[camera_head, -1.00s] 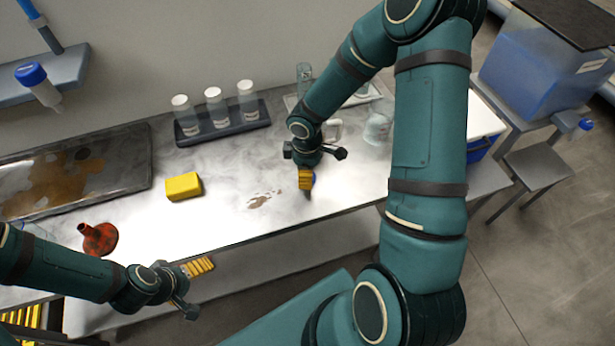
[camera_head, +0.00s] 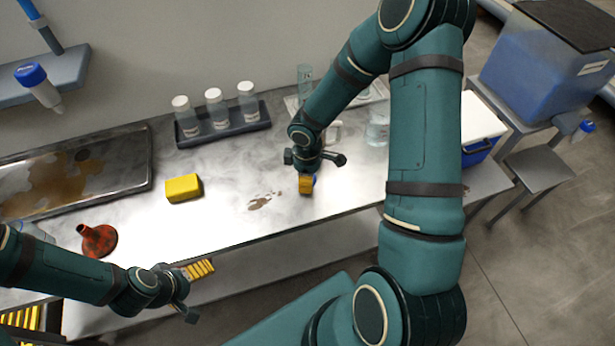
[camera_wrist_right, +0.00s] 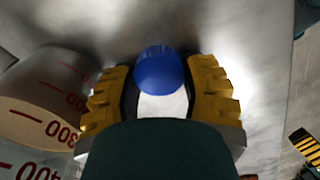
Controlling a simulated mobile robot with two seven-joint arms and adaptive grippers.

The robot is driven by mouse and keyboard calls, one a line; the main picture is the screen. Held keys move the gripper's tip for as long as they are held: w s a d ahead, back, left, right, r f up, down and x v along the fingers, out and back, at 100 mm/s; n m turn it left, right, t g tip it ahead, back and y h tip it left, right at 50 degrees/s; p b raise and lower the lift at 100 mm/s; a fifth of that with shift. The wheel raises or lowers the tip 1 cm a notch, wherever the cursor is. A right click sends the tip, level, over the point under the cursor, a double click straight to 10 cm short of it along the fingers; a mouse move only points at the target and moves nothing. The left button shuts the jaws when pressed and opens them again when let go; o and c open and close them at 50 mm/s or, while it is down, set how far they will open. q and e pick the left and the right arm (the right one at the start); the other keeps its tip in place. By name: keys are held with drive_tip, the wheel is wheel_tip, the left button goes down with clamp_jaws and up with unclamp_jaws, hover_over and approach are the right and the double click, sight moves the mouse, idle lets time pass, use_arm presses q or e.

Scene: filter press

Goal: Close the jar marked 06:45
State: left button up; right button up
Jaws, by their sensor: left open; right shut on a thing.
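Three clear jars with white lids stand in a dark rack (camera_head: 222,130) at the back: left jar (camera_head: 186,117), middle jar (camera_head: 216,110), right jar (camera_head: 248,102). Their labels are too small to read, so I cannot tell which is marked 06:45. My right gripper (camera_head: 306,184) is low over the bench near its front edge. In the right wrist view its yellow fingers are shut around a blue cap (camera_wrist_right: 160,70), with something pale below it; whether that is a jar is unclear. My left gripper (camera_head: 184,308) is open and empty in front of the bench.
A yellow block (camera_head: 183,188), a red funnel (camera_head: 98,240) and a stained tray (camera_head: 75,172) lie on the left. Glassware (camera_head: 377,130) stands behind my right arm. A beaker with red marks (camera_wrist_right: 40,110) shows beside the fingers. The bench middle is mostly clear.

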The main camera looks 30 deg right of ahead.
drive_tip(key=shift+r, duration=0.1)
use_arm(q)
drive_tip(key=r+p, duration=0.3)
drive_tip(key=r, duration=0.1)
drive_tip(key=shift+w+a+p, duration=0.15)
drive_tip(key=shift+w+p, duration=0.05)
drive_tip(key=shift+p, duration=0.15)
use_arm(e)
wheel_tip(320, 180, up, 18)
drive_tip(key=shift+f, duration=0.1)
drive_tip(key=shift+f, duration=0.1)
drive_tip(key=a+f+m+b, duration=0.1)
drive_tip(key=a+f+m, duration=0.2)
drive_tip(key=a+f+m+b, duration=0.1)
drive_tip(key=a+f+m, duration=0.2)
drive_tip(key=a+f+m+b, duration=0.2)
drive_tip(key=f+m, duration=0.1)
drive_tip(key=f, duration=0.1)
drive_tip(key=shift+s+a+m, duration=0.2)
drive_tip(key=shift+a+m, duration=0.1)
drive_tip(key=shift+a, duration=0.1)
drive_tip(key=shift+a+f+m, duration=0.35)
drive_tip(key=shift+f+m, duration=0.05)
drive_tip(key=shift+m, duration=0.1)
use_arm(q)
drive_tip(key=f, duration=0.4)
drive_tip(key=shift+s+f, duration=0.25)
drive_tip(key=shift+s, duration=0.05)
